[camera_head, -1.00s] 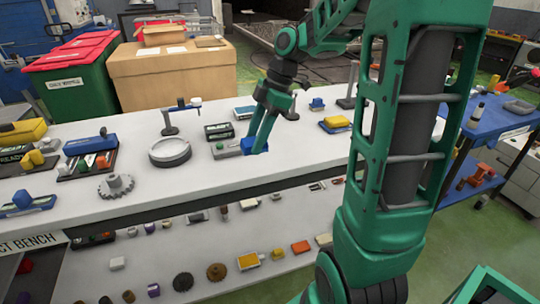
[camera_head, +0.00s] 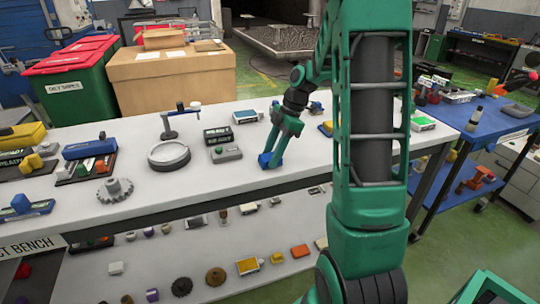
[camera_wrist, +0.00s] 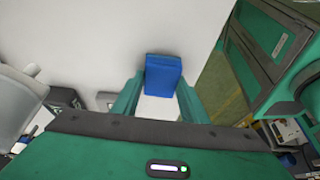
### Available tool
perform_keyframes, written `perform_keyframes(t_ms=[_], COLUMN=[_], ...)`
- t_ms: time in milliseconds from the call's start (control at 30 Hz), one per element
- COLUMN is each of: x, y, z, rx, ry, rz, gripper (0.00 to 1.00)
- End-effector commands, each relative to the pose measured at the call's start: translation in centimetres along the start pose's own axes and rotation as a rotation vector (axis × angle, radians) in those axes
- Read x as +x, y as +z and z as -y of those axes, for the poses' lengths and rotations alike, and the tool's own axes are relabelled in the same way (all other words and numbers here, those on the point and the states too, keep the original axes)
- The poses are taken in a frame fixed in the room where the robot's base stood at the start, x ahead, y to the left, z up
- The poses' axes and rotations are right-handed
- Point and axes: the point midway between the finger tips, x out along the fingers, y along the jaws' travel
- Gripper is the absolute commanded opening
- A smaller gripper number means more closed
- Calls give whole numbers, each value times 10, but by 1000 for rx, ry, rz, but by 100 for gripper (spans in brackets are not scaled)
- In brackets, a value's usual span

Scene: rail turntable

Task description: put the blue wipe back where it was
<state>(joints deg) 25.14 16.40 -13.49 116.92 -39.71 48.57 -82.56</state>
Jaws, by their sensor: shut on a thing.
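The blue wipe (camera_head: 265,160) is a small blue block near the front edge of the white bench (camera_head: 230,187). My gripper (camera_head: 273,156) is shut on it, with the fingers pointing down at the bench top. In the wrist view the blue wipe (camera_wrist: 163,72) sits between the two green fingertips (camera_wrist: 160,92), with white bench top around it. I cannot tell whether the wipe touches the bench or is held just above it.
A grey device with a green button (camera_head: 226,154) and a round grey dish (camera_head: 169,154) stand left of my gripper. A gear (camera_head: 115,189) lies further left. A blue-and-white box (camera_head: 246,117) is behind. The bench between dish and front edge is clear.

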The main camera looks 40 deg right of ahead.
Motion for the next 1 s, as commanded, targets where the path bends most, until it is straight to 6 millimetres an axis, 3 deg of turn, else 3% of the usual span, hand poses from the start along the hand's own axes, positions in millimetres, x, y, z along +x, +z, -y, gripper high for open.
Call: perform_keyframes(t_ms=[367,400,467,800,1000], x=[4,3,3,1,-25], y=[2,3,3,2,2], z=[0,0,0,0,-1], rx=[0,1,1,1,0], ry=[1,2,2,3,6], rz=[1,1,1,1,1], gripper=[19,49,58,58,58])
